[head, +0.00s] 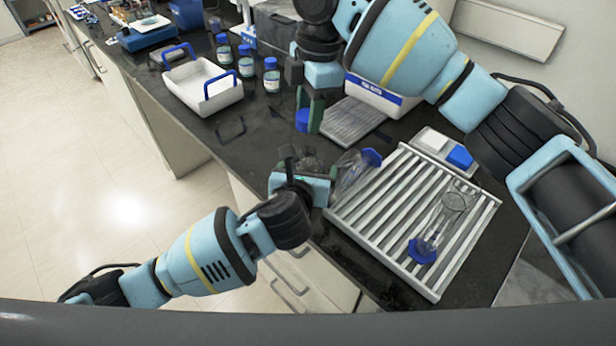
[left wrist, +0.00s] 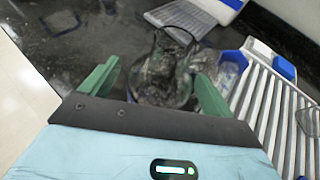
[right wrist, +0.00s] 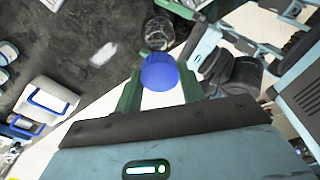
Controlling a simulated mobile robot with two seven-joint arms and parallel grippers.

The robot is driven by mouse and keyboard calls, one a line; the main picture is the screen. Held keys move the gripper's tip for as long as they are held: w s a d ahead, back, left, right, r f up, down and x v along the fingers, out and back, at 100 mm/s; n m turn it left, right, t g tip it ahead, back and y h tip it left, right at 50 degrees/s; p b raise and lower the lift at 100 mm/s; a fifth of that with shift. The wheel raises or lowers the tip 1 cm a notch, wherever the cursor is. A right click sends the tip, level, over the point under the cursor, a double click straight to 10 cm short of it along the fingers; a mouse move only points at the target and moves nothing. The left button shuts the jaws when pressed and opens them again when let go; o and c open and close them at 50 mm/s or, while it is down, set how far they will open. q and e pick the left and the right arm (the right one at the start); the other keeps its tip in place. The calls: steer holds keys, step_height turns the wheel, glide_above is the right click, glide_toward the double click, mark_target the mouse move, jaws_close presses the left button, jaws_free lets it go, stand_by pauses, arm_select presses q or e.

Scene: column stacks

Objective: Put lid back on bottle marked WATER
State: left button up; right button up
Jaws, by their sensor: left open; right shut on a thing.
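A blue lid (head: 302,120) is held between the green fingers of my right gripper (head: 312,115), above the bench. In the right wrist view the lid (right wrist: 160,72) sits between the fingertips. A clear open-mouthed glass vessel (left wrist: 163,72) stands on the dark bench between the spread fingers of my left gripper (left wrist: 155,85), which is open. I cannot read any mark on it. In the head view it is partly hidden behind my left gripper (head: 298,180). The vessel (right wrist: 158,30) also shows beyond the lid in the right wrist view.
A white ribbed rack (head: 400,215) to the right carries glassware with blue parts. Several blue-capped labelled bottles (head: 272,75) stand behind, beside a white tray with blue handles (head: 205,85). A grey ribbed pad (head: 350,122) lies behind the vessel. Bench at left is mostly clear.

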mark_target(308, 151)
arm_select(q)
steer(key=c, duration=1.5)
arm_select(e)
steer(key=shift+f, duration=2.5)
steer(key=shift+f, duration=0.9)
steer(key=shift+f, duration=0.55)
arm_select(q)
jaws_close()
arm_select(e)
steer(key=shift+m, duration=1.7)
